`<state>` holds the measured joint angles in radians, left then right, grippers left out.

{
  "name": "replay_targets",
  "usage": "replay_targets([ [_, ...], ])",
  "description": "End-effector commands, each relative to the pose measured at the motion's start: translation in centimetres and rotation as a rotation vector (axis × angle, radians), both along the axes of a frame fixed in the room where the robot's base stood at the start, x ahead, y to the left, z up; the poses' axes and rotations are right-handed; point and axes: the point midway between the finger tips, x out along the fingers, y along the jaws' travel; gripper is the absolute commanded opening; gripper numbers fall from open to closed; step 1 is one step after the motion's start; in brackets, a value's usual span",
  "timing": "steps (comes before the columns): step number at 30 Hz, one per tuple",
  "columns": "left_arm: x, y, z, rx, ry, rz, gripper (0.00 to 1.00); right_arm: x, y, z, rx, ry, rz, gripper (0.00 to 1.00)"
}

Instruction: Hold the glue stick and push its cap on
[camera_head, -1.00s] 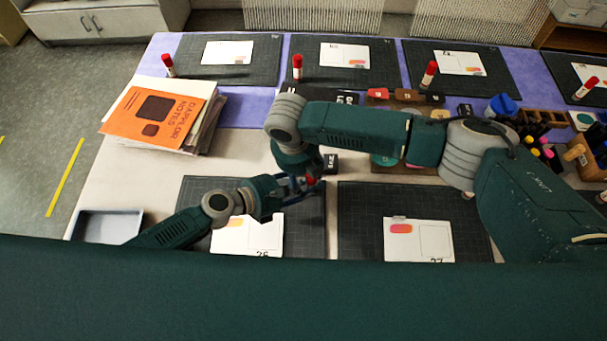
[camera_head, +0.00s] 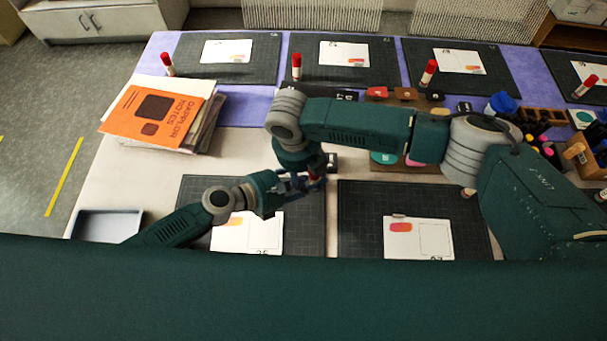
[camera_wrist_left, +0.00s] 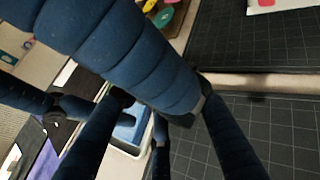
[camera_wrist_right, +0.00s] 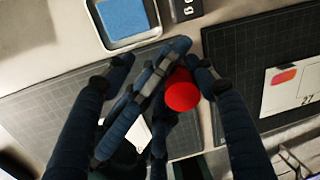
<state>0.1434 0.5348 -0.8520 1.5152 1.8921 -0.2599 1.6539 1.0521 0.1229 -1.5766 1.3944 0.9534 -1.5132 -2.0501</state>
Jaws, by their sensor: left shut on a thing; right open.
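My left gripper (camera_head: 288,186) is shut over the near left mat; fingers hide what it holds, consistent with the glue stick. In the left wrist view, a large dark-blue finger hides the stick.
The near left mat (camera_head: 195,198) and near right mat (camera_head: 355,235) carry cards. Other red-capped glue sticks stand at the back, one at the middle (camera_head: 297,67). A paper stack with an orange booklet (camera_head: 150,118) and a grey tray (camera_head: 105,225) lie left. A blue pad (camera_wrist_right: 122,18) is close by.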

Motion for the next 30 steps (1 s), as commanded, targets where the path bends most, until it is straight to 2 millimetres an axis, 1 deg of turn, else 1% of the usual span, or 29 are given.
replay_targets([
  [1,0.9,2.0,-1.2,0.041,-0.007,0.031,0.0,-0.7,-0.2,0.9,-0.012,0.018,0.011,0.6],
  [3,0.8,2.0,-1.3,0.043,-0.007,0.029,0.0,-0.7,0.0,1.9,-0.01,0.017,0.012,0.6],
  [6,0.7,2.0,-1.4,0.043,-0.006,0.028,0.0,-0.8,0.3,2.6,-0.007,0.015,0.015,0.6],
  [12,0.6,1.7,-1.3,0.036,-0.003,0.025,0.0,-0.7,0.3,2.6,-0.006,0.014,0.011,0.59],
  [17,0.5,1.5,-1.1,0.032,-0.002,0.021,0.0,-0.6,0.3,2.6,-0.006,0.012,0.009,0.27],
  [30,0.7,1.5,-1.0,0.028,-0.002,0.026,0.0,-0.7,0.3,2.3,-0.007,0.014,0.008,0.25],
])
